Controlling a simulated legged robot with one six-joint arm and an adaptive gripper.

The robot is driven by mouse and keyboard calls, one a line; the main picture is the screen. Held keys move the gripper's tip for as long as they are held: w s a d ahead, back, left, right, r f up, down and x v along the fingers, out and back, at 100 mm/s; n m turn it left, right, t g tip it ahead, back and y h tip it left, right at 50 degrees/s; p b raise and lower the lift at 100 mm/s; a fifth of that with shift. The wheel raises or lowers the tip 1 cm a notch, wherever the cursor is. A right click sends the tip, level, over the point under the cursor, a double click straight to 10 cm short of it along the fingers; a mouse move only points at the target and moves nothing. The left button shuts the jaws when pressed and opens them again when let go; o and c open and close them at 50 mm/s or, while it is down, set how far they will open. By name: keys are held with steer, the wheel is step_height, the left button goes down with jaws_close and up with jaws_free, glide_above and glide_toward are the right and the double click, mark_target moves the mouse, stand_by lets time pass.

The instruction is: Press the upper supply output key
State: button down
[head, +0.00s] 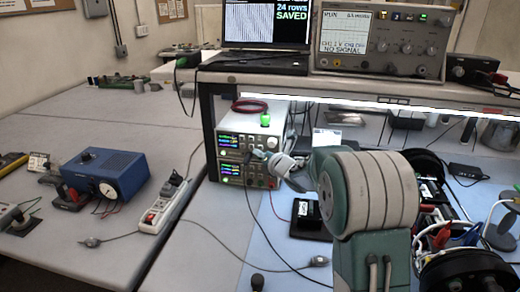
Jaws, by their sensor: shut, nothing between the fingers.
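Two bench power supplies are stacked under the shelf, the upper supply (229,139) on the lower supply (229,171). Both front panels face left and toward me, with lit coloured displays. My gripper (249,156) is shut and empty, small and dark at the end of my arm. It is in front of the right part of the upper supply's panel, low near the seam with the lower one. The output key is too small to make out and may be hidden by my gripper. I cannot tell whether the fingertips touch the panel.
A green-lit object (265,119) and a coiled dark red cable (250,106) are on top of the stack. An oscilloscope (380,42) and a monitor (266,25) stand on the shelf above. A blue box (104,174) and a power strip (160,205) are left; cables cross the bench.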

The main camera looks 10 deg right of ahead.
stand_by(0.3)
steer(key=shift+w+d+r, duration=0.1)
steer(key=shift+w+d, duration=0.1)
steer(key=shift+w, duration=0.15)
steer(key=shift+w+d, duration=0.15)
steer(key=shift+w, duration=0.15)
stand_by(0.7)
steer(key=shift+s+a, duration=0.35)
steer(key=shift+s, duration=0.35)
steer(key=shift+s+a, duration=0.3)
steer(key=shift+s, duration=0.5)
steer(key=shift+s+a, duration=0.35)
steer(key=shift+s, duration=0.4)
steer(key=shift+s+a, duration=0.3)
steer(key=shift+s, duration=0.5)
